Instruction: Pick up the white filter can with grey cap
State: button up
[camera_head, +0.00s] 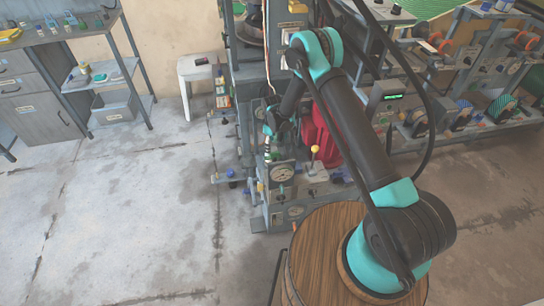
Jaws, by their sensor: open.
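I cannot make out for sure a white filter can with a grey cap. A small white can-like thing (84,68) stands on the side shelf at the left, too small to tell its cap. My arm reaches up from the lower right and bends down at the elbow toward the press. My gripper (269,130) is small and dark at the arm's end, in front of the press (282,185). It is open, and I see nothing held in it. Its fingertips are hard to separate from the machine parts behind.
A grey bench (35,38) with small items stands at the left. A white stool (197,68) is near the wall. Several small bottles line the press's left side. A crowded rack (455,75) fills the right. The left-centre concrete floor (140,215) is clear.

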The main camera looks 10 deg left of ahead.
aim_at(272, 149)
notch_tip(272, 149, down, 4)
jog(key=shift+f, duration=0.15)
jog(key=c, duration=1.1)
jog(key=shift+c, duration=0.2)
